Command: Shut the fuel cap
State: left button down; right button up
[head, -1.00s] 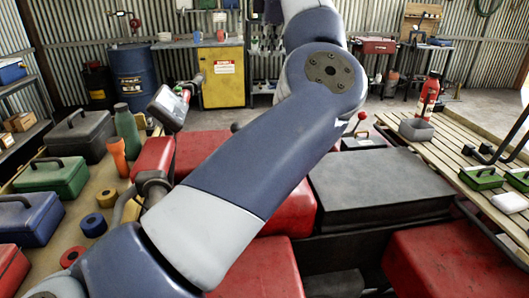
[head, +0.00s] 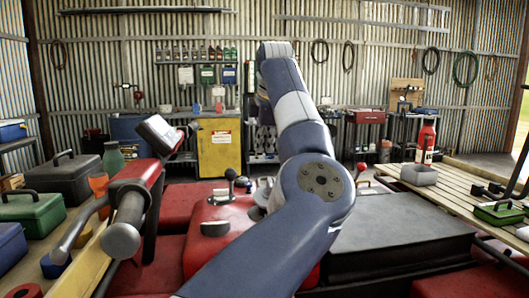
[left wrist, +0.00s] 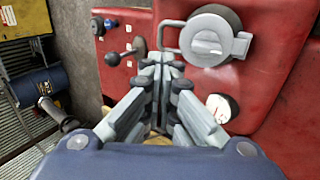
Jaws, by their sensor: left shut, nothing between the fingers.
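The fuel cap (left wrist: 208,42) is a round grey cap with a raised grip, on the red tank (left wrist: 270,60) in the left wrist view. It lies over a dark round base; I cannot tell if it is fully seated. A grey loop (left wrist: 170,38) stands out beside it, to the left. My left gripper (left wrist: 163,75) is shut and empty, its tips just below and left of the cap, apparently apart from it. My right gripper is not in view.
A black-knobbed lever (left wrist: 115,58) and a round white gauge (left wrist: 218,107) flank the gripper on the tank. A black seat (head: 400,235) lies right.

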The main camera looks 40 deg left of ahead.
pick_arm(q)
send_near(261, 179)
jog(key=x, duration=0.5)
jog(key=shift+w+a+f, duration=0.45)
jog(key=shift+a+f, duration=0.15)
jog(key=shift+f, duration=0.05)
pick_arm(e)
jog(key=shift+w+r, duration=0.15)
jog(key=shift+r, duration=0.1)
pick_arm(q)
jog(key=x, duration=0.4)
jog(key=shift+s+d+f+b, duration=0.1)
jog(key=shift+f+b, duration=0.2)
jog(key=shift+b, duration=0.05)
jog(key=shift+f, duration=0.2)
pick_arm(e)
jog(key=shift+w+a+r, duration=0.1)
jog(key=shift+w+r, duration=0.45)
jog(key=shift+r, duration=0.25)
pick_arm(q)
jog(key=v, duration=1.2)
jog(key=shift+r, duration=0.15)
